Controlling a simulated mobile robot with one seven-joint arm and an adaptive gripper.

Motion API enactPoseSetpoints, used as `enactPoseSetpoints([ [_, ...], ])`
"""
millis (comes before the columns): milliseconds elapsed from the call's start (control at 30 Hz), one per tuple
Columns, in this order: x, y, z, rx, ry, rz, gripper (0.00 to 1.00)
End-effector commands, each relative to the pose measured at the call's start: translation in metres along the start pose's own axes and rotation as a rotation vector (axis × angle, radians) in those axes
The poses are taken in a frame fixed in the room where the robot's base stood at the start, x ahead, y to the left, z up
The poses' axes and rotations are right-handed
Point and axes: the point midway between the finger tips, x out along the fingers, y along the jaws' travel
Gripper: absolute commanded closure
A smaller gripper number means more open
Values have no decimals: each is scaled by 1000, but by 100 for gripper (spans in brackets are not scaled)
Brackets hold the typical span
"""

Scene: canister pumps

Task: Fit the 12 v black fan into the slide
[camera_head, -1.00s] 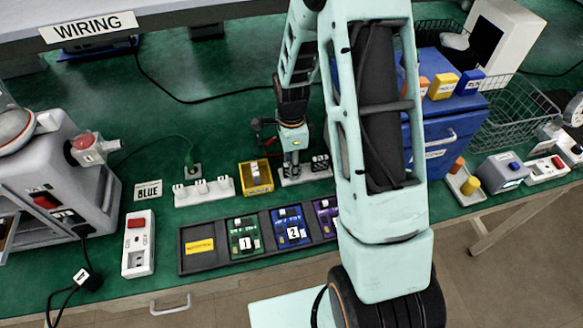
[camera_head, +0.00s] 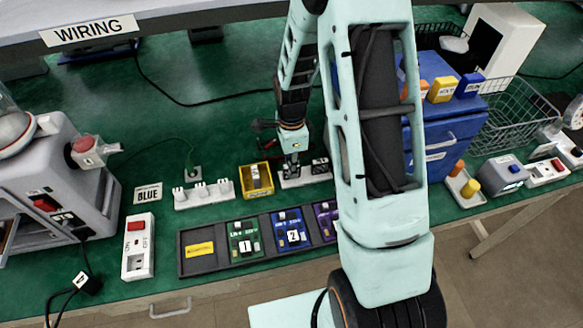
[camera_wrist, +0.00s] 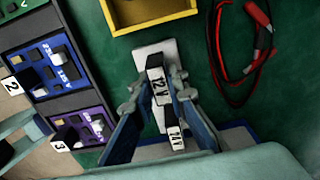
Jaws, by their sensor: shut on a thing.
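The black piece marked 12 V (camera_wrist: 158,85) is between the fingertips of my gripper (camera_wrist: 156,101) in the wrist view. My gripper is shut on it. It sits over a white base strip (camera_wrist: 142,53), and whether it is fully seated cannot be seen. A second black piece with a white label (camera_wrist: 175,132), perhaps reading FAN, is close below it in the wrist view. In the head view my gripper (camera_head: 292,165) points down at the left part of the white strip (camera_head: 288,182), and a dark piece (camera_head: 320,165) is on its right part.
A yellow open box (camera_head: 256,180) stands just left of the strip. A dark tray (camera_head: 222,264) of numbered modules lies in front. Red and black leads (camera_wrist: 250,50) lie beside the strip. A blue cabinet (camera_head: 445,140) stands to the right. Green tabletop is free behind.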

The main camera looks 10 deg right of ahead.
Motion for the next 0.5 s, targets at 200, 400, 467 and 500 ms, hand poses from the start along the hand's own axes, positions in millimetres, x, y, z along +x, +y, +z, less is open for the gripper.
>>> enactPoseSetpoints([
  [200,-25,-1,0,-2,0,-4,100],
  [400,-57,23,0,0,0,-5,100],
  [467,-67,32,0,-1,0,-5,100],
  [500,-74,38,0,-2,0,-6,100],
])
